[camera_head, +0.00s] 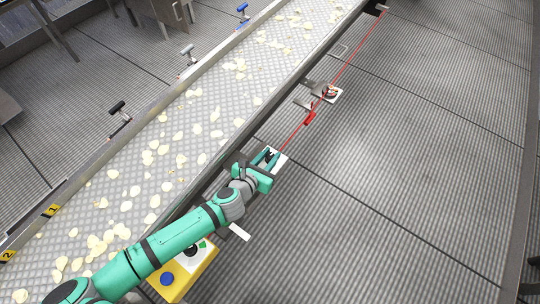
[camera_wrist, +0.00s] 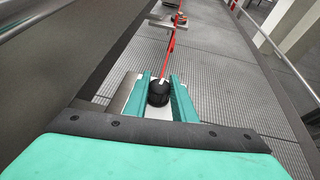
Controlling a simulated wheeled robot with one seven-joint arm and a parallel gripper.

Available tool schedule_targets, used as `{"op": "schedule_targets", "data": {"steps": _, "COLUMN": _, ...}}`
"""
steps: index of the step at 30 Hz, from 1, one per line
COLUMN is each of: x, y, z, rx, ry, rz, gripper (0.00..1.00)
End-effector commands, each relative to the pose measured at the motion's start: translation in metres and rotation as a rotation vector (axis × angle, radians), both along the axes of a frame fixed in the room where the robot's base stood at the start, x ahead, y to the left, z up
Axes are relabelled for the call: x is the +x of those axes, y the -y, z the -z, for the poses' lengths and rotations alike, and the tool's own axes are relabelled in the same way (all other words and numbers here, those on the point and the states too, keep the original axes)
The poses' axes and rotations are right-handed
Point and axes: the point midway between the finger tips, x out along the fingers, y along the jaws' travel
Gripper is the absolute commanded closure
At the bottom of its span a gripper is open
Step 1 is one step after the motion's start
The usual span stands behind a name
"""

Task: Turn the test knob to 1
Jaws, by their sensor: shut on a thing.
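A round black knob (camera_wrist: 158,94) sits on a pale plate beside the conveyor, with a red cord running away from it. My gripper (camera_head: 269,157) reaches it from the near side. In the wrist view my gripper's two teal fingers (camera_wrist: 160,84) stand on either side of the knob and are shut on it. The knob's far side and any marks or numbers on it are not readable, so I cannot tell its setting. In the head view the knob is mostly hidden by my fingers.
The conveyor (camera_head: 175,133) with scattered chips runs along the left of my arm. The red cord (camera_head: 346,66) leads to another bracket unit (camera_head: 331,92) farther along. A yellow control box (camera_head: 190,281) with a blue button stands under my arm. The ribbed floor at right is clear.

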Motion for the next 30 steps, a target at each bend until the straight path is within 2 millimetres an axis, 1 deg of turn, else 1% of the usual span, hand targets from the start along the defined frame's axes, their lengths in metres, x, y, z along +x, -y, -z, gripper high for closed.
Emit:
{"op": "schedule_targets", "data": {"steps": 5, "x": -0.0006, "y": 0.0009, "z": 0.0001, "rx": -0.001, "ry": 0.000, "rz": -0.024, "gripper": 0.99}}
{"op": "schedule_targets", "data": {"steps": 11, "x": -0.0010, "y": 0.0024, "z": 0.0000, "rx": -0.004, "ry": -0.001, "rz": -0.118, "gripper": 0.99}}
{"op": "schedule_targets", "data": {"steps": 21, "x": -0.0011, "y": 0.0033, "z": 0.0004, "rx": -0.007, "ry": -0.003, "rz": -0.394, "gripper": 0.99}}
{"op": "schedule_targets", "data": {"steps": 30, "x": -0.0006, "y": 0.0032, "z": 0.0004, "rx": -0.007, "ry": -0.004, "rz": -0.596, "gripper": 0.99}}
